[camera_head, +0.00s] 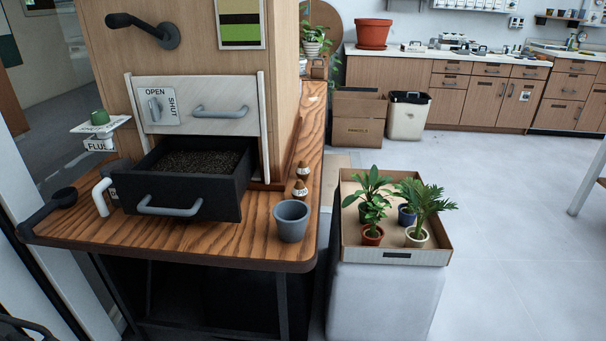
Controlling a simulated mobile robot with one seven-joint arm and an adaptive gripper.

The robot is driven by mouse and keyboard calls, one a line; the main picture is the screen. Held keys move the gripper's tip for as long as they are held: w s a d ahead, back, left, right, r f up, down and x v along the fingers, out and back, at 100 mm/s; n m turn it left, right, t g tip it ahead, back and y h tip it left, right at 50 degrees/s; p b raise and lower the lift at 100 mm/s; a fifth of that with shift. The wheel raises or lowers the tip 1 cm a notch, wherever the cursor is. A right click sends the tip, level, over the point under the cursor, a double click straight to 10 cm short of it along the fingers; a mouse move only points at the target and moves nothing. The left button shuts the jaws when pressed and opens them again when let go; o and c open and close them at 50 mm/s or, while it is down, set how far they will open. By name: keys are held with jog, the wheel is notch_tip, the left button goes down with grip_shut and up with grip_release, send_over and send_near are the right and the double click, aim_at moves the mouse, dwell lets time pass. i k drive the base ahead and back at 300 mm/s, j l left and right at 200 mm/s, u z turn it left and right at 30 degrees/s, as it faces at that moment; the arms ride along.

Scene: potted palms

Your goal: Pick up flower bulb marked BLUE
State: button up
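Two small brown flower bulbs with pale labels stand on the wooden bench right of the open drawer. The farther bulb (302,172) is just behind the nearer bulb (300,189). The lettering on both labels is too small to read, so I cannot tell which one is marked BLUE. My gripper is not in view.
An empty-looking grey pot (291,222) stands in front of the bulbs. A dark drawer (176,192) of soil juts out over the wooden bench (240,248). A cardboard tray (397,256) of potted plants sits to the right. Open floor lies beyond.

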aim_at(302, 170)
jog(key=i+l+u, duration=0.25)
jog(key=l, duration=0.35)
jog(key=l+u, duration=0.25)
jog(key=l, duration=0.35)
jog(key=i+l+u, duration=0.1)
jog(key=l+u, duration=0.15)
jog(key=l, duration=0.4)
